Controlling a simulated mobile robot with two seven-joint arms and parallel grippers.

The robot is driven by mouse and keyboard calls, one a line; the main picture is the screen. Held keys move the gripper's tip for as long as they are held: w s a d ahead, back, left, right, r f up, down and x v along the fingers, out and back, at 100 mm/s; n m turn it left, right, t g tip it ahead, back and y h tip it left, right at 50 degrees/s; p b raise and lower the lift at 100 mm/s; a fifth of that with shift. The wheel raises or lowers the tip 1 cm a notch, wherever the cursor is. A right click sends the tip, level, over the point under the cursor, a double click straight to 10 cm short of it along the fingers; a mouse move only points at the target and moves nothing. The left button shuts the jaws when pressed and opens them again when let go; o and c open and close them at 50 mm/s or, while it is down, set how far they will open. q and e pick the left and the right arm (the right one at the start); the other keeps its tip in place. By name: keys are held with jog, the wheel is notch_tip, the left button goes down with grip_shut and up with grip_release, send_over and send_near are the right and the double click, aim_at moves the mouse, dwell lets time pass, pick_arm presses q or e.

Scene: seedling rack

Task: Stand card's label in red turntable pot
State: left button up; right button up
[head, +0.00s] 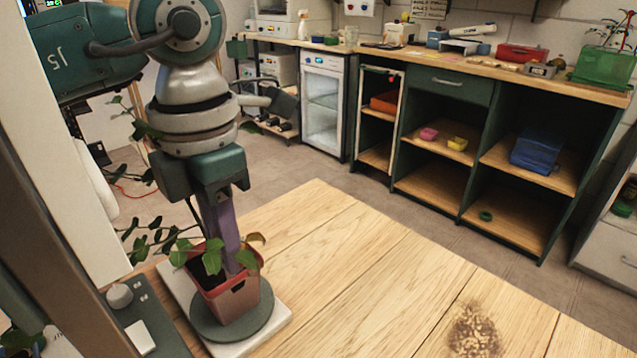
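A red square pot (232,300) with a leafy plant (211,262) stands on a round grey turntable (205,332), which sits on a white base plate (277,322) at the lower left. My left gripper (228,197) points down from above, over the pot. It looks shut on a long purple label (224,238), which hangs upright below it. The label's lower end reaches in among the leaves at the pot's rim. Leaves and the rim hide that end, so I cannot tell whether it is in the soil. My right gripper is not in view.
The wooden table (340,270) is clear to the right, except for a brown soil patch (474,330). Green shelves (470,140) stand across the floor.

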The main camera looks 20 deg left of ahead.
pick_arm(q)
jog(key=shift+o, duration=1.2)
jog(key=shift+r, duration=0.15)
notch_tip(320, 180, up, 10)
